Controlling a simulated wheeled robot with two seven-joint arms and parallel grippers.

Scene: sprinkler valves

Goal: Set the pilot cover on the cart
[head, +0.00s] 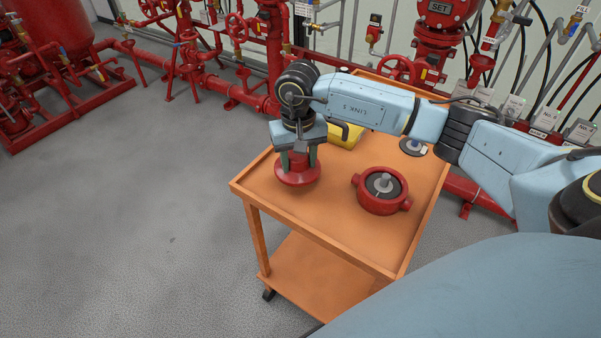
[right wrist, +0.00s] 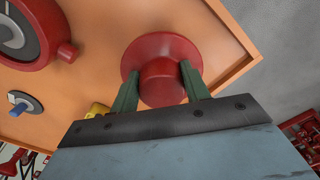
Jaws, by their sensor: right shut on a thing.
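The pilot cover, taken to be the red round flanged piece (head: 297,174), is at the left side of the orange cart's top (head: 330,222). My right gripper (head: 299,158) points down and is shut on its raised hub. In the right wrist view both fingers grip the red hub of the cover (right wrist: 163,82), with its wide flange beyond them. The cover is upright over the cart top, close to the edge. I cannot tell whether its underside touches the surface. My left gripper is not in view.
A red ring-shaped body (head: 381,190) with a grey centre stands on the cart, right of the cover. A yellow item (head: 345,135) and a dark disc with a blue knob (head: 413,147) lie farther back. Red pipes and valves (head: 270,50) line the wall behind. Floor at left is clear.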

